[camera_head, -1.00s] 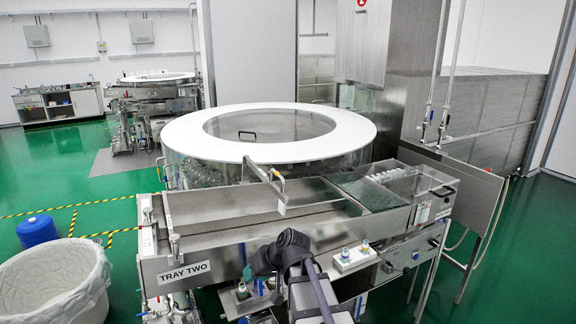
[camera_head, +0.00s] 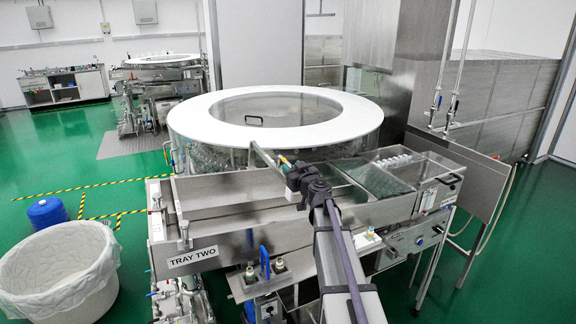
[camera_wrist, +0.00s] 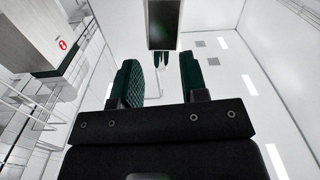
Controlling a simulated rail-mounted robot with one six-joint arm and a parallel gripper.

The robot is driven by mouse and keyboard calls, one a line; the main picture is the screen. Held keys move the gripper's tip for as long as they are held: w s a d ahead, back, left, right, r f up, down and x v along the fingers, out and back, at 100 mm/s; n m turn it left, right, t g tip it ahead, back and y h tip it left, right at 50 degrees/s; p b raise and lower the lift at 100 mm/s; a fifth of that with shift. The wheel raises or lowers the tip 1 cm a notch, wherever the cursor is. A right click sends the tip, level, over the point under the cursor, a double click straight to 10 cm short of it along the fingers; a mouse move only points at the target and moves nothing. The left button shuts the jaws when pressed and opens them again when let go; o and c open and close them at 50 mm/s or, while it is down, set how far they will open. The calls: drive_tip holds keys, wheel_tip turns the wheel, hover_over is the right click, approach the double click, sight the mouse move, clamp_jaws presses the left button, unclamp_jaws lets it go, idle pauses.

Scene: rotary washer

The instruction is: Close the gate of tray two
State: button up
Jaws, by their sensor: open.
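In the wrist view my gripper (camera_wrist: 159,82) is open, with green ribbed pads apart. A dark rectangular panel (camera_wrist: 164,24) shows beyond the fingertips, along with a thin pale rod between them.
The washer's white ring (camera_head: 205,118) and clear wall stand behind the trough. Glass vials fill a compartment (camera_head: 375,177) right of my gripper. A lined bin (camera_head: 60,270) and blue container (camera_head: 47,214) stand at left.

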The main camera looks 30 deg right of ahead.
sight(288, 164)
drive_tip(key=w, duration=0.4)
clamp_jaws()
idle(0.4)
